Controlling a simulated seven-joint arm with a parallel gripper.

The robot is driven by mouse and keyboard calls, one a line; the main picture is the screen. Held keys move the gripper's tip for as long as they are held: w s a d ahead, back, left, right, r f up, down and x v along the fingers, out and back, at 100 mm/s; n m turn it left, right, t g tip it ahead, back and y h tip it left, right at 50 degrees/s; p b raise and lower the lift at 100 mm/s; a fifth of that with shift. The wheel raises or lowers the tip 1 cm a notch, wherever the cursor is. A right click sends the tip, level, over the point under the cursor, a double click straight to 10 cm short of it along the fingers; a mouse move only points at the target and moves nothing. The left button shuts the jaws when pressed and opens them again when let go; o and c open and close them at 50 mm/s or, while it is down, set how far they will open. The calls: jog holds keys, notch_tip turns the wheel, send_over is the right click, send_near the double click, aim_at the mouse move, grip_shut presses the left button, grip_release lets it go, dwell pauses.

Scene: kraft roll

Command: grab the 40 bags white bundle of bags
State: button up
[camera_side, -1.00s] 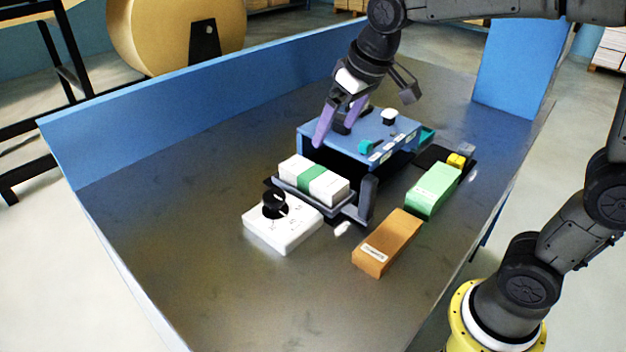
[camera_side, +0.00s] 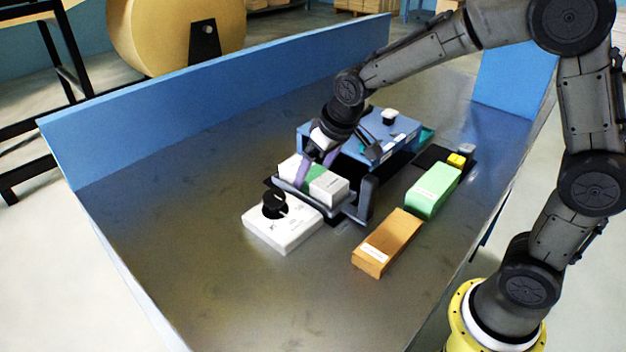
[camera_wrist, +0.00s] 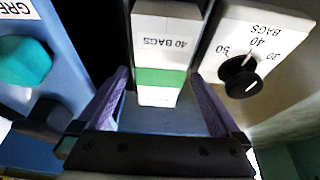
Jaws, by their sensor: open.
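In the wrist view the bundle (camera_wrist: 165,30) reads "40 BAGS" and stands between my finger tips' lines. My gripper (camera_side: 318,172) is open, with purple fingers lowered at the bundle; in the wrist view its fingers (camera_wrist: 160,98) are spread to either side of the bundle's near end. Contact cannot be told. In the side view the gripper hides part of the bundle's middle and far side.
A white dial box (camera_side: 283,226) with a black knob, marked 30, 40, 50, stands beside the tray. The blue machine (camera_side: 400,135) is behind. A green block (camera_side: 433,190) and a brown block (camera_side: 387,243) lie to the right. The left of the table is clear.

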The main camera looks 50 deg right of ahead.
jog(key=shift+f, duration=0.1)
jog(key=c, duration=1.4)
jog(key=shift+c, duration=0.2)
